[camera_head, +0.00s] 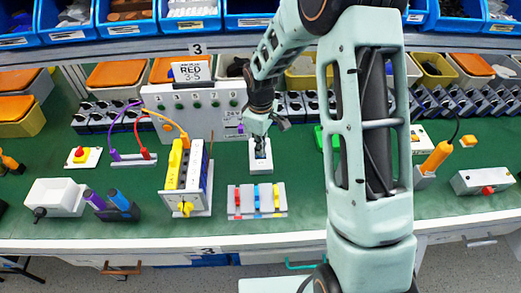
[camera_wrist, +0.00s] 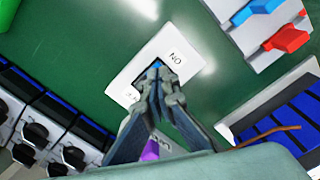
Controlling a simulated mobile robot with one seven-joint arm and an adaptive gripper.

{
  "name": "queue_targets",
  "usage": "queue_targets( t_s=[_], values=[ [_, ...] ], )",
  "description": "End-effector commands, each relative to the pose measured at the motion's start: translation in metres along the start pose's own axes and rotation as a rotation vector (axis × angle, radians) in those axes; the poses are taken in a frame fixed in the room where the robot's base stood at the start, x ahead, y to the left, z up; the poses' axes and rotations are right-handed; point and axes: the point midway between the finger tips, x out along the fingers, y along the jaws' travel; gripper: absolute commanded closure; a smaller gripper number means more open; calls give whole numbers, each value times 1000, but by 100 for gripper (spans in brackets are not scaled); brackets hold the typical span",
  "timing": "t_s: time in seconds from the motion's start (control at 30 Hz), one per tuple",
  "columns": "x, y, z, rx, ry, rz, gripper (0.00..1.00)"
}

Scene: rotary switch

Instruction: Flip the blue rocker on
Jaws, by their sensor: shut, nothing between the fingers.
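The white switch plate (camera_head: 260,167) lies on the green bench top below my gripper. In the wrist view the plate (camera_wrist: 190,63) carries a label that appears as ON turned upside down. A small bit of the blue rocker (camera_wrist: 157,64) shows just beyond my fingertips; the rest is hidden behind them, so its tilt cannot be told. My gripper (camera_wrist: 157,78) is shut with nothing between its fingers. Its tips overlap the rocker in the picture; whether they touch it is unclear. In the head view my gripper (camera_head: 261,143) points down at the plate.
A grey block with red, blue and yellow sliders (camera_head: 257,213) lies in front of the plate. A yellow and white upright module (camera_head: 187,175) stands to the left. A grey control panel (camera_head: 195,111) is behind. A green object (camera_head: 319,137) is close on the right.

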Motion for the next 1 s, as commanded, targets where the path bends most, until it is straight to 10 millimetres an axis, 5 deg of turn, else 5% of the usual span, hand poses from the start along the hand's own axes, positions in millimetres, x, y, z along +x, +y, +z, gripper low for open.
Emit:
queue_targets(
  t_s=[1.0],
  values=[
    [-68, 0, 0, 0, 1, 1, 100]
  ],
)
